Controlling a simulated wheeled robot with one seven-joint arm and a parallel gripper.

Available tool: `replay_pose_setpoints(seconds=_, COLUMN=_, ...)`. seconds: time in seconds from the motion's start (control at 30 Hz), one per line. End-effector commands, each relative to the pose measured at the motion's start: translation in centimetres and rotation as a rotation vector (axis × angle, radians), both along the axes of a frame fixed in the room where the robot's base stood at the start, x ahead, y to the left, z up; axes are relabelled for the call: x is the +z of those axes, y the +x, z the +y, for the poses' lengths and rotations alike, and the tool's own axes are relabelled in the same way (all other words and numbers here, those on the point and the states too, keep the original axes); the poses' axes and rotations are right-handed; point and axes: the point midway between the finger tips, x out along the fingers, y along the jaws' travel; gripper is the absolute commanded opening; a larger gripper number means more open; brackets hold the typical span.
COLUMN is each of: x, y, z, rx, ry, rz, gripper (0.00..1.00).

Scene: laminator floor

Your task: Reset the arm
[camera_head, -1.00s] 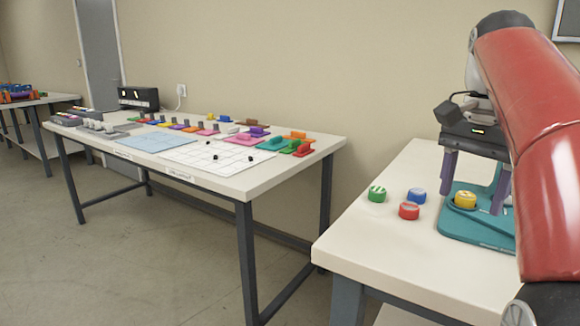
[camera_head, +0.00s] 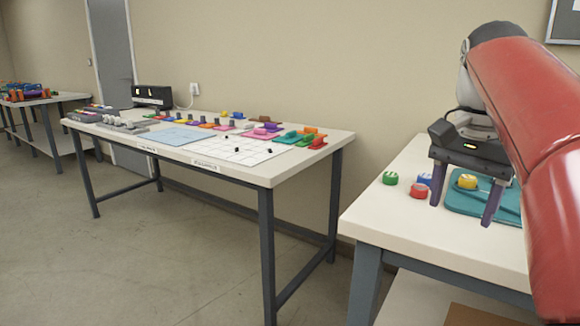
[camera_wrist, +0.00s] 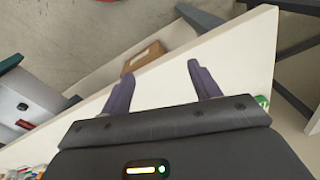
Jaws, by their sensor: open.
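My gripper (camera_head: 462,208) is open and empty at the right of the head view, with its two purple fingers pointing down over the near right table (camera_head: 400,225). In the head view the fingers overlap a teal base (camera_head: 458,202) that carries a yellow round piece (camera_head: 467,181). My red arm hides the table's right part. In the wrist view my gripper (camera_wrist: 160,85) also shows open, with nothing between its fingers and the white table edge (camera_wrist: 240,55) below.
Green (camera_head: 390,178), red (camera_head: 419,191) and blue (camera_head: 424,180) round pieces sit left of the teal base. A longer table (camera_head: 262,170) with several coloured pieces stands to the left. Open floor (camera_head: 190,260) lies before it. A brown box (camera_wrist: 142,58) shows low down.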

Motion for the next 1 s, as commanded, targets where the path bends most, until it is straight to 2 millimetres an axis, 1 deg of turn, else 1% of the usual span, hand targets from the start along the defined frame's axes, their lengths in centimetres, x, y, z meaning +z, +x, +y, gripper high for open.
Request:
replay_pose_setpoints(seconds=0.17, x=-1.6, y=-0.9, z=1.5, rx=0.092, ry=-0.018, rz=-0.041, gripper=0.62)
replay_pose_setpoints(seconds=0.27, x=-2.9, y=-1.6, z=2.5, rx=0.157, ry=-0.03, rz=-0.071, gripper=0.62)
replay_pose_setpoints(seconds=0.37, x=-4.6, y=-2.6, z=3.6, rx=0.24, ry=-0.049, rz=-0.108, gripper=0.62)
replay_pose_setpoints(seconds=0.47, x=-7.2, y=-4.1, z=5.1, rx=0.348, ry=-0.074, rz=-0.16, gripper=0.62)
replay_pose_setpoints(seconds=0.57, x=-10.8, y=-6.0, z=6.8, rx=0.481, ry=-0.107, rz=-0.222, gripper=0.62)
replay_pose_setpoints(seconds=0.6, x=-12.3, y=-6.9, z=7.4, rx=0.533, ry=-0.121, rz=-0.246, gripper=0.62)
replay_pose_setpoints(seconds=0.67, x=-14.6, y=-8.0, z=8.2, rx=0.606, ry=-0.142, rz=-0.282, gripper=0.62)
replay_pose_setpoints(seconds=0.7, x=-16.1, y=-8.8, z=8.6, rx=0.652, ry=-0.155, rz=-0.304, gripper=0.62)
replay_pose_setpoints(seconds=0.8, x=-19.3, y=-10.3, z=9.5, rx=0.745, ry=-0.184, rz=-0.35, gripper=0.62)
replay_pose_setpoints(seconds=0.9, x=-21.6, y=-11.4, z=10.0, rx=0.808, ry=-0.206, rz=-0.383, gripper=0.62)
replay_pose_setpoints(seconds=1.0, x=-22.8, y=-11.9, z=10.2, rx=0.84, ry=-0.218, rz=-0.399, gripper=0.62)
